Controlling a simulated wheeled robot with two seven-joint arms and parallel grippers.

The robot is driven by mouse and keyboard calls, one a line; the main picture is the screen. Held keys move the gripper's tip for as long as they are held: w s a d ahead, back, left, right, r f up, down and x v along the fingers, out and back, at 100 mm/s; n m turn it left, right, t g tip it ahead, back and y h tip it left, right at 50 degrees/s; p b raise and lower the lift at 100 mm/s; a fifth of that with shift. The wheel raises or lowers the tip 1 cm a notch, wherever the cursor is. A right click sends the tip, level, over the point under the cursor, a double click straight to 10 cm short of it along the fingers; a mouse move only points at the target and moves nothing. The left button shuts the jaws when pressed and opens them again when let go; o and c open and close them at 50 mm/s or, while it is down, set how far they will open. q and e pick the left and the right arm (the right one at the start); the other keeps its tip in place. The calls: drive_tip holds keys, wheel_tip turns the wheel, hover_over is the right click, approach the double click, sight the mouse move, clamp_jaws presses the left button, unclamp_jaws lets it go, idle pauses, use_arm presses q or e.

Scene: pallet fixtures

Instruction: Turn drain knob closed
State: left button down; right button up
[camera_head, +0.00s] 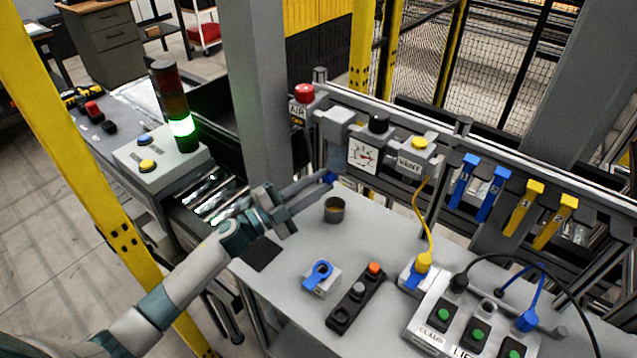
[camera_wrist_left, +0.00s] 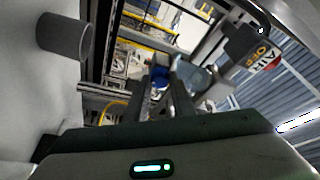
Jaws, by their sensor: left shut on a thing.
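My left gripper (camera_head: 318,184) reaches in from the left to the underside of the air unit at the back edge of the grey table. A small blue knob (camera_head: 329,177) shows at its fingertips; I take it to be the drain knob. In the left wrist view the blue knob (camera_wrist_left: 159,74) is at the tips of the fingers (camera_wrist_left: 168,88), and the gripper is shut on it. The fingers partly hide the knob, and its turned angle cannot be told. My right gripper is not in view.
A dark cup (camera_head: 334,210) stands on the table (camera_head: 375,232) close to the left fingers. The red AIR button (camera_head: 304,93), gauge (camera_head: 363,156) and VENT valve (camera_head: 412,158) sit along the back rail. A blue-handled block (camera_head: 320,275) and button boxes stand in front.

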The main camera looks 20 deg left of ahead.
use_arm(q)
drive_tip(key=shift+r+m+g+p, duration=0.2)
drive_tip(key=shift+m+g+p, duration=0.55)
drive_tip(key=shift+m, duration=1.15)
drive_tip(key=c, duration=1.5)
unclamp_jaws()
drive_tip(key=shift+s+a+f, duration=0.15)
drive_tip(key=shift+s+a, duration=0.15)
drive_tip(key=shift+b+v, duration=3.85)
drive_tip(key=shift+v, duration=4.5)
